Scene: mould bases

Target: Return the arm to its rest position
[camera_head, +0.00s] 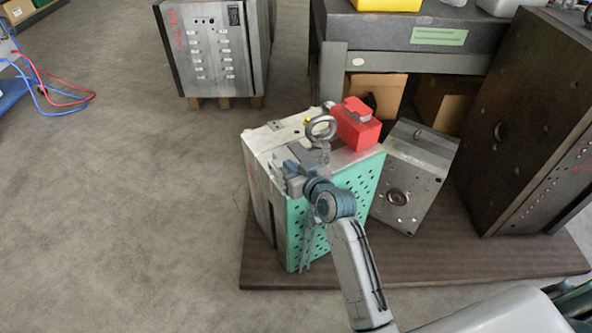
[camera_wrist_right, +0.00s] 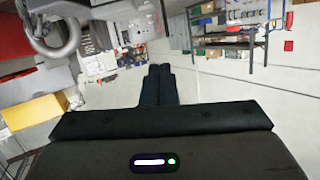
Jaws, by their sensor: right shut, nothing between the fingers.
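My right arm (camera_head: 355,265) reaches up from the lower right in the head view. Its gripper (camera_head: 290,168) is at the near top edge of the mould base with a green perforated front (camera_head: 345,215). In the wrist view the two dark fingers (camera_wrist_right: 160,80) are together, with nothing between them. A metal lifting eye (camera_head: 321,128) stands on top of the mould base, just beyond the gripper. A metal ring also shows at the upper left of the wrist view (camera_wrist_right: 48,35), apart from the fingers. My left gripper is in neither view.
A red block (camera_head: 357,127) sits on the mould base, right of the eye. A smaller grey mould (camera_head: 412,180) leans beside it. A large dark mould (camera_head: 525,120) stands right, a bench (camera_head: 430,32) behind. The floor (camera_head: 130,200) at left is clear.

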